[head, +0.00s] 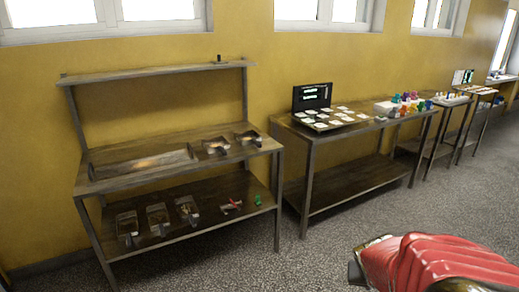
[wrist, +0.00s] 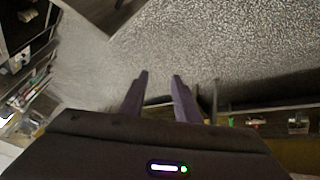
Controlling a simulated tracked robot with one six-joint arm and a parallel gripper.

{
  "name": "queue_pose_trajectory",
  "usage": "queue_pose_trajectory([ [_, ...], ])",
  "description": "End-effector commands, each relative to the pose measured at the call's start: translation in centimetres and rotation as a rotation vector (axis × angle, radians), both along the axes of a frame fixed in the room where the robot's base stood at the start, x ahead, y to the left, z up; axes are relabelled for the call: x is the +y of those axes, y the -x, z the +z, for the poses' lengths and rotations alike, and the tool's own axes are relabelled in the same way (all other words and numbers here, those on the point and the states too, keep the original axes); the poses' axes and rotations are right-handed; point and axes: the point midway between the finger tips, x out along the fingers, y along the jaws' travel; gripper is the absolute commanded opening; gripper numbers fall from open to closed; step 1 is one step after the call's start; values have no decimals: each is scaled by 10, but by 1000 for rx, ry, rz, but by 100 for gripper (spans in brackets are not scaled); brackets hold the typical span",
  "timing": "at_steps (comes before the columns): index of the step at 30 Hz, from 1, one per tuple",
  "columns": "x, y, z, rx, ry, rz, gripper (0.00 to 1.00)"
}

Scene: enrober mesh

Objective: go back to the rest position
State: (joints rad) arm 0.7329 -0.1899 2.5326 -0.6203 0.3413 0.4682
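My gripper (wrist: 160,76) shows in the wrist view with its two dark fingers apart and nothing between them. Speckled grey floor (wrist: 200,45) lies beyond the fingertips. Part of my own arm, with a red ribbed cover, shows at the lower right of the head view. The gripper itself cannot be made out in the head view.
A shelved workbench (head: 180,178) holding metal trays stands against the yellow wall (head: 160,105) at left. A second table (head: 345,143) bears a dark screen (head: 312,97), pale cards and coloured items. More tables stand farther right. The floor (head: 300,262) in front is clear.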

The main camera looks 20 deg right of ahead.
Motion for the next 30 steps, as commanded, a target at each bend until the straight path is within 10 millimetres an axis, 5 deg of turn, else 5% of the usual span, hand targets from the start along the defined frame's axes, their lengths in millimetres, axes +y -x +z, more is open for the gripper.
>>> queue_pose_trajectory([
  [6,53,-28,36,-16,-1,111,30],
  [16,148,-46,80,-41,-58,309,30],
  [30,288,-21,127,-72,-201,663,30],
])
